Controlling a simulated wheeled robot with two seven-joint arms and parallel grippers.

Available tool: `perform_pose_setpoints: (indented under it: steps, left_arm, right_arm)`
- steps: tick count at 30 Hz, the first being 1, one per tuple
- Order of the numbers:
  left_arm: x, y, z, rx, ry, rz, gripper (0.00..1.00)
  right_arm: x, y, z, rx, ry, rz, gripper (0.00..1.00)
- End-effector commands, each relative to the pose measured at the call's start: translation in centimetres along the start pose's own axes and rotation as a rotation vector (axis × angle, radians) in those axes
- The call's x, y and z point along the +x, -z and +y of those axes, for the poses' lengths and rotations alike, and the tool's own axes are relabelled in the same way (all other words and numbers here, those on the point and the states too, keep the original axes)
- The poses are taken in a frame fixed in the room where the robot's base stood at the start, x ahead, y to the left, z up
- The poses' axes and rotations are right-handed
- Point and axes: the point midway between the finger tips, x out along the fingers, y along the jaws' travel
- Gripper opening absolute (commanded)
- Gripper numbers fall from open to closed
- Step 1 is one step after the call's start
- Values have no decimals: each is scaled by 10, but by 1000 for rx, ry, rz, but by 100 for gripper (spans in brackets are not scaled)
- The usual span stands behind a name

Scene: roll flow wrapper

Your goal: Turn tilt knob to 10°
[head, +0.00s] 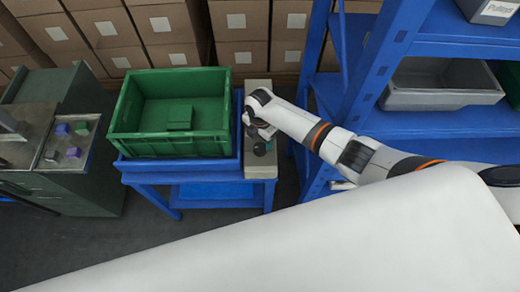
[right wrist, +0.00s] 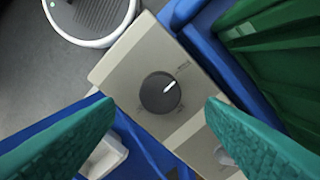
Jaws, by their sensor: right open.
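The tilt knob (right wrist: 160,93) is a dark round dial with a white pointer line. It sits on a beige control box (right wrist: 118,72) and faces the camera in the right wrist view. The pointer aims toward the upper right; the printed marks around it are too small to read. My right gripper (right wrist: 160,125) is open, its two green fingers on either side below the knob and apart from it. In the head view the right gripper (head: 262,135) is over the control box (head: 262,168), with the arm partly covering it. My left gripper is not in view.
Blue shelving (head: 365,75) with a grey bin (head: 445,98) is close on the right. Cardboard boxes line the back.

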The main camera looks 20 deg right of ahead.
Motion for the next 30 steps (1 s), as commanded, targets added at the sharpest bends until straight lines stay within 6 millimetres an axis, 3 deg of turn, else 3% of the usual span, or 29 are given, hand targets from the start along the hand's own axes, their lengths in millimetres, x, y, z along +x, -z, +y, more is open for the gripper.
perform_pose_setpoints:
  steps: [1, 7, 19, 20, 27, 30]
  left_arm:
    - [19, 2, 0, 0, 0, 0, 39]
    - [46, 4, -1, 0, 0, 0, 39]
    - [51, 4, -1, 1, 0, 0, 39]
    - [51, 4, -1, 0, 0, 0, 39]
    - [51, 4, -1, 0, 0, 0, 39]
    - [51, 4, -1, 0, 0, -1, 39]
  right_arm:
    - [19, 0, 0, 0, 0, 0, 64]
    - [47, 0, 0, 0, 0, -1, 64]
    - [53, 0, 0, 0, 0, -1, 64]
    - [53, 0, 0, 0, 0, -1, 62]
    - [53, 0, 0, 0, 0, -1, 23]
    - [53, 0, 0, 1, 0, -1, 19]
